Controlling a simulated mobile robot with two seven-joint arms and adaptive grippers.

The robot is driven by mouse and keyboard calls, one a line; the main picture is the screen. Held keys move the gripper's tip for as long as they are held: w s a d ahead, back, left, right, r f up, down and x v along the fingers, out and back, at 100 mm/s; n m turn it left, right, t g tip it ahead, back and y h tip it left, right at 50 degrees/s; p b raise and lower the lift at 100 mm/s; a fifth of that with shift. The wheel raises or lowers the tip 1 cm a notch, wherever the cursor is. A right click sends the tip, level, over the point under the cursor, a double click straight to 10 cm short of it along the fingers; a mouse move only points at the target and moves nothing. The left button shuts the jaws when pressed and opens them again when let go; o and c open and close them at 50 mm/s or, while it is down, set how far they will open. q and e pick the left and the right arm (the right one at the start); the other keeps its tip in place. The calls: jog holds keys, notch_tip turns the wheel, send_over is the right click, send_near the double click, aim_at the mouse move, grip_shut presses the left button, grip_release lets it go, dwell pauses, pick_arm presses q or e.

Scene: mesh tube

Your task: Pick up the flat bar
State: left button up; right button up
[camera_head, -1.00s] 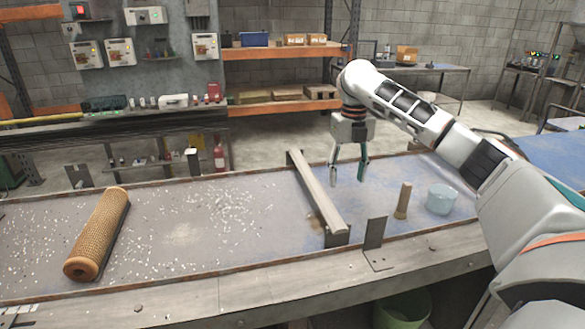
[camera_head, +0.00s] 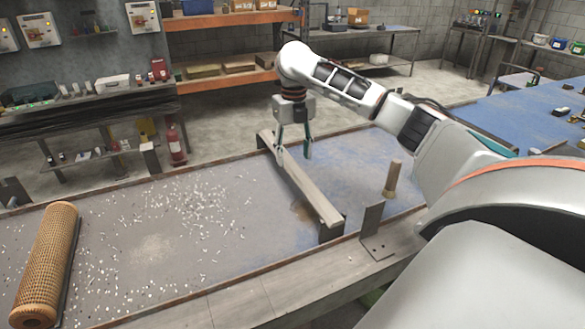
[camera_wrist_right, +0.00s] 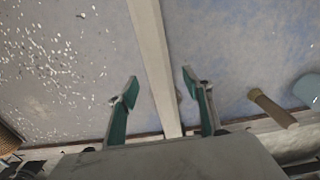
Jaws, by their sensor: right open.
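The flat bar (camera_head: 305,188) is a long, pale grey-beige strip. It lies raised across two upright supports on the worktable (camera_head: 230,235), running from far left to near right. My right gripper (camera_head: 293,155) is open above the far part of the bar, pointing down, with one finger on each side in the head view. In the right wrist view the bar (camera_wrist_right: 155,55) runs lengthwise between the open fingers of the gripper (camera_wrist_right: 160,79); no contact shows. The height of the fingertips over the bar is hard to judge. My left gripper is not in view.
A tan mesh tube (camera_head: 48,265) lies at the table's left. White bits are scattered in the middle. A pale blue cup (camera_wrist_right: 308,90) shows at the wrist view's right edge.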

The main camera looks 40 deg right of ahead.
aim_at(293, 168)
jog(key=shift+f, duration=1.4)
jog(key=shift+w, duration=0.1)
jog(key=c, duration=1.4)
grip_shut()
jog(key=shift+r, duration=0.15)
